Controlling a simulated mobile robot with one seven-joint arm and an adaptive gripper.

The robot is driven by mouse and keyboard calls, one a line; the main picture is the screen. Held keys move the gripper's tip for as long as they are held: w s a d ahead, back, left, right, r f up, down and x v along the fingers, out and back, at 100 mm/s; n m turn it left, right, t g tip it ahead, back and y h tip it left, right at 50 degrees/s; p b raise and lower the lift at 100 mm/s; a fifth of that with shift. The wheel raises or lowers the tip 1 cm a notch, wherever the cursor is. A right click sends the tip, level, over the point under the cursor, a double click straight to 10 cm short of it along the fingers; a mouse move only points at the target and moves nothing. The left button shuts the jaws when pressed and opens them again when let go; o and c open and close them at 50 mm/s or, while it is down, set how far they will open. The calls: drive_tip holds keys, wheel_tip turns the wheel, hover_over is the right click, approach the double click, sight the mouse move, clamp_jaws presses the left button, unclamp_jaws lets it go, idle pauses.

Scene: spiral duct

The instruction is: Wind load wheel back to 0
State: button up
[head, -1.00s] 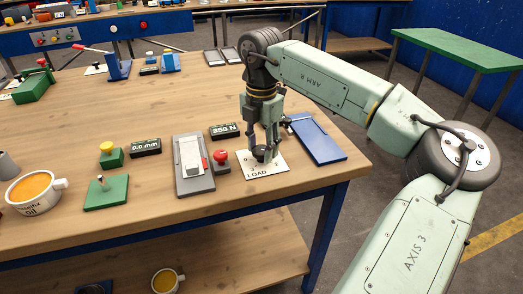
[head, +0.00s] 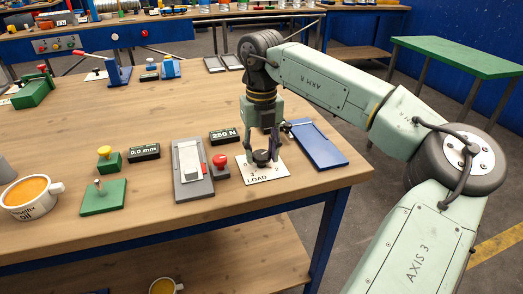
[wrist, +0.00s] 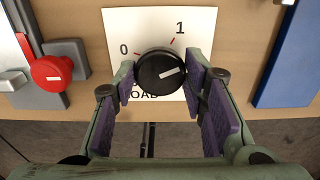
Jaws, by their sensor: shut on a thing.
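The load wheel is a black round knob (wrist: 160,70) on a white plate (wrist: 198,22) marked 0, 1 and LOAD; the plate also shows in the head view (head: 266,176). My gripper (wrist: 160,82) has a purple-padded finger on each side of the knob and is shut on it. In the head view my gripper (head: 262,150) points down over the plate, and the knob (head: 262,157) shows between the fingers. The knob's white line points right and slightly up in the wrist view. The display (head: 224,136) reads 250 N.
A red mushroom button (head: 220,160) on a grey box and a grey sliding device (head: 191,165) stand left of the plate. A blue panel (head: 318,146) lies close on its right. The 0.0 mm display (head: 144,152), a green-based lever and an orange-filled cup (head: 32,195) are farther left.

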drive_tip(key=n, duration=0.7)
drive_tip(key=n+p, duration=0.1)
drive_tip(key=n, duration=0.5)
drive_tip(key=shift+n, duration=0.4)
drive_tip(key=n, duration=1.3)
drive_tip(key=shift+p, duration=0.4)
drive_tip(key=shift+n, duration=0.3)
drive_tip(key=o, duration=1.2)
drive_tip(key=shift+c, duration=0.2)
